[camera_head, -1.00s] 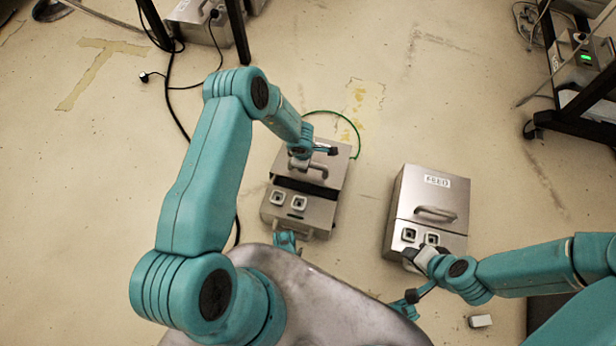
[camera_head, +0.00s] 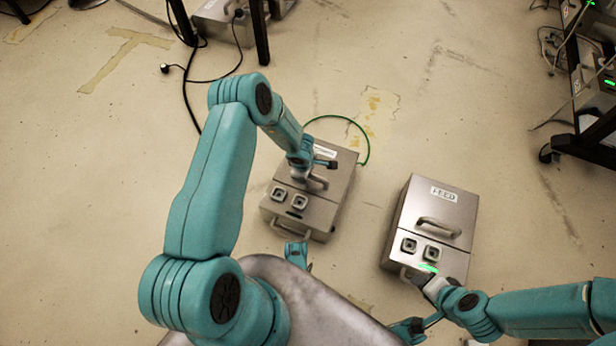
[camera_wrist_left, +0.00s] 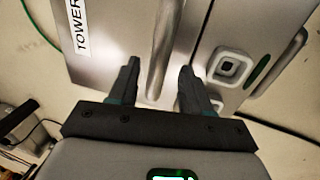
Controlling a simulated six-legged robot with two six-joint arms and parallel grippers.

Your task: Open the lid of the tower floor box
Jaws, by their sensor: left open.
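The tower floor box (camera_head: 325,210) is a grey metal box left of the feed box, with its lid lying flat and no gap showing. Its label, TOWER (camera_wrist_left: 78,25), is readable in the left wrist view. My left gripper (camera_head: 312,170) is above the lid at its bar handle (camera_head: 318,183). In the left wrist view the handle (camera_wrist_left: 163,50) runs between the spread fingers of the left gripper (camera_wrist_left: 158,78), which are apart from each other. My right gripper (camera_head: 425,282) is at the front edge of the feed box; its fingers are too small to read.
The feed box (camera_head: 432,220), labelled FEED, stands to the right, lid flat, with a green glow (camera_head: 428,268) at its front. A green cable (camera_head: 350,120) curves behind the tower box. A black rack (camera_head: 580,150) stands at the right. Floor between the boxes is clear.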

